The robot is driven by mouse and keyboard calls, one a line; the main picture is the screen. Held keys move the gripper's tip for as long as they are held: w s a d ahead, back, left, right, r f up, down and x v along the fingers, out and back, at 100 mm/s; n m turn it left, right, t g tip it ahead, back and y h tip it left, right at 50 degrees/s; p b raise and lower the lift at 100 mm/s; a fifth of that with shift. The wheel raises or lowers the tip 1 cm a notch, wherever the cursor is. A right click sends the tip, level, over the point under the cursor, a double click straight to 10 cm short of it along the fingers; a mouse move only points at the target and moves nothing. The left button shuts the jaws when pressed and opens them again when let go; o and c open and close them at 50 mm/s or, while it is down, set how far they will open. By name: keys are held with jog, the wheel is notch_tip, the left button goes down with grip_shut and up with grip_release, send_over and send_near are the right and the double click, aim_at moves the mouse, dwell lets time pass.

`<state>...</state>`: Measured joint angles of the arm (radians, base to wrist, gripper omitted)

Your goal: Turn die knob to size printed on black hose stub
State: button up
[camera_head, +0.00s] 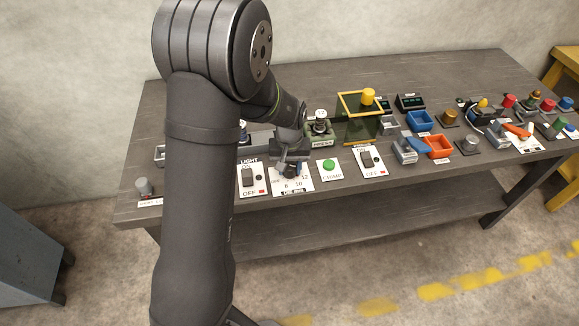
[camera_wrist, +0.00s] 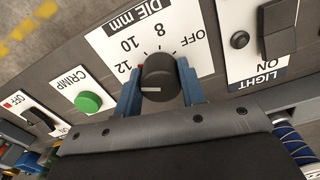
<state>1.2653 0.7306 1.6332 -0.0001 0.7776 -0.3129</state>
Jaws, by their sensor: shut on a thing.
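The die knob (camera_wrist: 159,84) is a dark round knob on a white plate marked DIE mm, with OFF, 8, 10 and 12 around it. Its white pointer line faces left in the wrist view, on the 12 side; the exact mark is unclear. My gripper (camera_wrist: 160,90) is shut on the knob, one blue finger on each side. In the head view my gripper (camera_head: 291,170) is over the die plate (camera_head: 303,184) and hides most of the knob. I cannot pick out the black hose stub or read a size on it.
The green CRIMP button (camera_wrist: 89,102) is beside the die plate, and the LIGHT switch (camera_wrist: 279,28) is on its other side. A yellow-framed guard (camera_head: 347,100) stands behind. Blue (camera_head: 420,121) and orange (camera_head: 438,147) bins and several small parts fill the right side.

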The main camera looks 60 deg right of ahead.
aim_at(290, 166)
jog(key=shift+n, duration=0.3)
jog(key=o, duration=1)
jog(key=shift+r, duration=0.1)
notch_tip(290, 166, up, 17)
dwell(0.6)
notch_tip(290, 166, down, 17)
jog(key=shift+f, duration=0.15)
dwell(0.5)
